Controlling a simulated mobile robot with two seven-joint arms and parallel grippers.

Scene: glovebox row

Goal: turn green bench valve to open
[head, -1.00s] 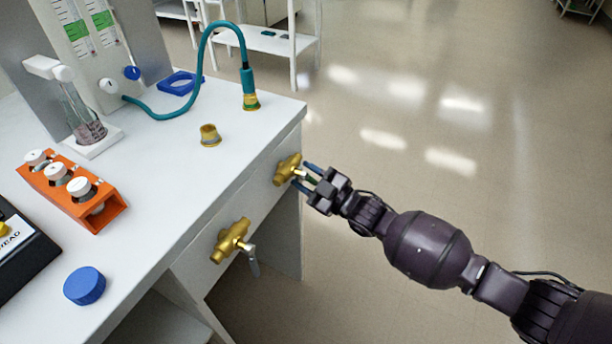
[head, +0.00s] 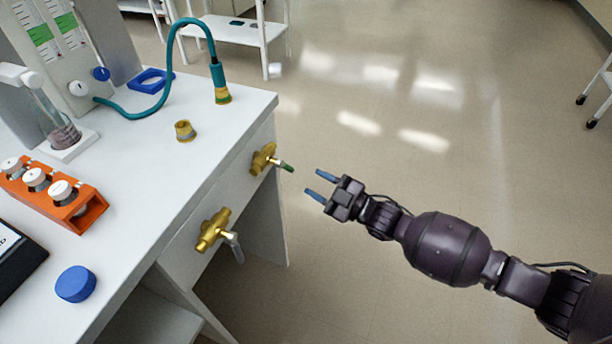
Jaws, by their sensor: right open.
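The green bench valve (head: 264,160) is a brass body on the bench's front face, near its far corner. Its short handle with a green tip (head: 286,167) sticks out from the face toward the right. My right gripper (head: 314,184) is open and empty, with its blue fingertips just to the right of the handle and apart from it. A second brass valve (head: 213,230) with a grey lever (head: 236,246) sits nearer on the same face, its lever hanging down. My left gripper is not in view.
The white bench top (head: 150,205) holds an orange rack (head: 78,211) of capped vials, a blue cap (head: 76,284), a brass fitting (head: 185,131) and a teal hose (head: 186,33). Open floor lies right of the bench. A white shelf (head: 230,30) stands behind.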

